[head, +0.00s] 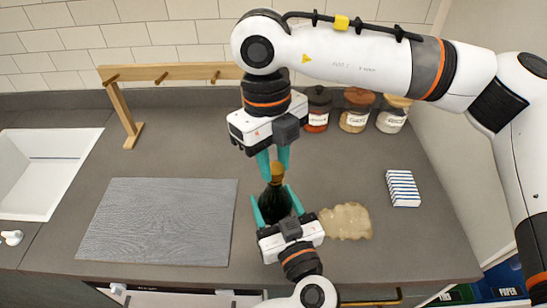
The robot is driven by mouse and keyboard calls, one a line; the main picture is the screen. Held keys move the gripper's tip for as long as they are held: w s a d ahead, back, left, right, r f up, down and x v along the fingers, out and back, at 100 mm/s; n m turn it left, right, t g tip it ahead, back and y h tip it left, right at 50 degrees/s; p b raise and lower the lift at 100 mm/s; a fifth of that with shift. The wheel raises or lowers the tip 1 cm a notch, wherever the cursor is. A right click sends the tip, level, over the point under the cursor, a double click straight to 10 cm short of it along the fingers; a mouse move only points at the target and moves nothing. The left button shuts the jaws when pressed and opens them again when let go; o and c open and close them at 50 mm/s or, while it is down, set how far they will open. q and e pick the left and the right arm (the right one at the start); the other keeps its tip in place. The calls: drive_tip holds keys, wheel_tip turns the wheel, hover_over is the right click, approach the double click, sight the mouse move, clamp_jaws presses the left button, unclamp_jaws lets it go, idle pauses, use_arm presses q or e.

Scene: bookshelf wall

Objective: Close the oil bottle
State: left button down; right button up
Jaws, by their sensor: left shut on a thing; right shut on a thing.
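The dark green oil bottle (274,204) stands upright near the middle of the counter. My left gripper (275,203) comes from the front edge and is shut on the bottle's body, with a teal finger on each side. My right gripper (274,170) points down from above and is shut on a tan stopper (278,171) at the bottle's mouth. The stopper is in line with the neck. The fingers partly hide the neck, so I cannot tell whether the stopper is seated or just above the mouth.
A grey mat (160,222) lies left of the bottle. Lidded jars (355,119) stand behind. A wooden rack (122,100) and sink (40,172) are at left.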

drive_tip(key=m, duration=0.6)
drive_tip(key=shift+d+m+y, duration=0.1)
drive_tip(key=shift+m+y, duration=0.3)
drive_tip(key=m, duration=0.6)
drive_tip(key=shift+y, duration=0.4)
drive_tip(key=m, duration=0.6)
drive_tip(key=shift+d+y, duration=0.1)
drive_tip(key=shift+y, duration=0.2)
drive_tip(key=m, duration=0.3)
drive_tip(key=shift+m+t, duration=0.3)
drive_tip(key=m, duration=0.3)
drive_tip(key=shift+m, duration=0.3)
drive_tip(key=o, duration=0.9)
